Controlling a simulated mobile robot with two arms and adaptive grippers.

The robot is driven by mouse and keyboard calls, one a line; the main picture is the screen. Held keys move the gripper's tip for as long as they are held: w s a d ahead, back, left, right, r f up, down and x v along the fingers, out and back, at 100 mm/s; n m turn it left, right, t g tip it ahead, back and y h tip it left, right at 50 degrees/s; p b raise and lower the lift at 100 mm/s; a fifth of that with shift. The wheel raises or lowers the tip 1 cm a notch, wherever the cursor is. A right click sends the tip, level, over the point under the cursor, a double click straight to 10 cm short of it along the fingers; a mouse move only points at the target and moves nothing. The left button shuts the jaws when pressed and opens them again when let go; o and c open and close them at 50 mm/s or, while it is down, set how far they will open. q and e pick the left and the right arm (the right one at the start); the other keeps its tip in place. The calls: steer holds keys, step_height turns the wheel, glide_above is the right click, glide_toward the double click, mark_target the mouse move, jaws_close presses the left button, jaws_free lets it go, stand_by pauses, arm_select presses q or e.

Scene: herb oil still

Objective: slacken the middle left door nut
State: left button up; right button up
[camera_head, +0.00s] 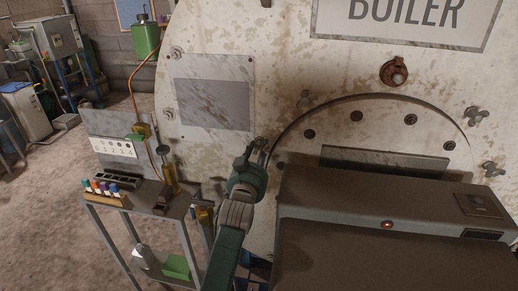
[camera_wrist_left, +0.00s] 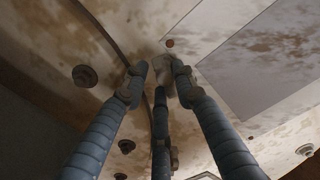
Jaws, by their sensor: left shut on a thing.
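My left gripper (camera_head: 262,146) reaches up from below to the left edge of the round boiler door (camera_head: 330,120). In the left wrist view its fingers (camera_wrist_left: 160,74) are closed around a small pale grey piece, the middle left door nut (camera_wrist_left: 162,64), against the boiler face. In the head view the fingers mostly hide this nut. Another winged door nut (camera_head: 305,100) shows at the upper left of the door. More winged nuts sit at the upper right (camera_head: 473,116) and right (camera_head: 493,169). My right gripper is not in view.
A rectangular grey panel (camera_head: 212,103) is on the boiler face left of the door. A small metal stand (camera_head: 95,196) with coloured-top vials (camera_head: 103,187) and a brass fitting (camera_head: 168,174) stands left of my arm. Open floor (camera_head: 45,225) lies further left.

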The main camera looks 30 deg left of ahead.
arm_select(q)
steer(key=shift+o, duration=0.2)
steer(key=shift+r+n, duration=0.1)
steer(key=shift+n, duration=0.3)
steer(key=o, duration=1)
steer(key=shift+a, duration=0.1)
steer(key=shift+o, duration=0.2)
steer(key=shift+s, duration=0.1)
steer(key=shift+s, duration=0.25)
steer(key=v, duration=0.6)
steer(key=shift+s, duration=0.35)
